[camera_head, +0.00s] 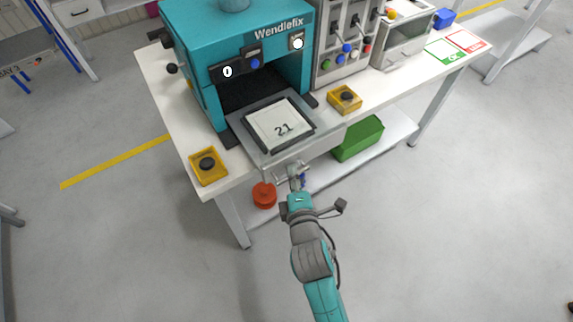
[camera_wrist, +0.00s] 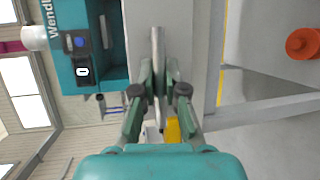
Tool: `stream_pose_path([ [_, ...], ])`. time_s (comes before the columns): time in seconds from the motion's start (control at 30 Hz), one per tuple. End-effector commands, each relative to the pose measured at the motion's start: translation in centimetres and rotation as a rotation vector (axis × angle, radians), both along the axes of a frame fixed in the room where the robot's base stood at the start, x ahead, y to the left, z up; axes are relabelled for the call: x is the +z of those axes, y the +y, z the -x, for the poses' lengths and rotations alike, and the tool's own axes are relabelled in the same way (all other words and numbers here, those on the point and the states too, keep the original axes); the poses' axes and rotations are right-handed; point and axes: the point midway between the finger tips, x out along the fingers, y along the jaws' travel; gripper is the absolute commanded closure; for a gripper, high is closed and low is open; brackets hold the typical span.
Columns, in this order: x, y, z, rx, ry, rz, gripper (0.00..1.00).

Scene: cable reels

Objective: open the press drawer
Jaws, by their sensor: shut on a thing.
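The teal press (camera_head: 237,40), marked Wendlefix, stands on the white workbench. Its grey drawer (camera_head: 247,133) projects out of the dark opening toward the bench's front edge, with a dark-framed plate marked 21 (camera_head: 280,124) on it. My gripper (camera_head: 297,176) is at the drawer front and shut on the drawer's bar handle (camera_wrist: 156,40). In the wrist view the bar runs between my two fingers (camera_wrist: 158,75). The fingers hide part of the bar.
Yellow boxes with black buttons stand left (camera_head: 208,166) and right (camera_head: 345,99) of the drawer. A grey control unit (camera_head: 342,70) is beside the press. An orange-red reel (camera_head: 264,194) and a green crate (camera_head: 358,138) are on the lower shelf. The floor in front is clear.

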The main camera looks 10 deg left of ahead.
Motion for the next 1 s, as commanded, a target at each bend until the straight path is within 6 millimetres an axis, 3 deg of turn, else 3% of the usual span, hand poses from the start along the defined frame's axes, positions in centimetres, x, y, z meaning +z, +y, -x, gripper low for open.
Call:
stream_pose_path([
  [0.43, -0.1, -0.3, 0.3, 0.000, 0.002, 0.001, 1.00],
  [0.47, -0.1, -0.3, 0.3, 0.000, 0.002, 0.001, 0.82],
  [0.53, -0.1, -0.3, 0.3, 0.000, 0.002, 0.001, 0.64],
  [1.0, 0.1, -0.6, 1.2, 0.001, 0.001, 0.000, 0.63],
])
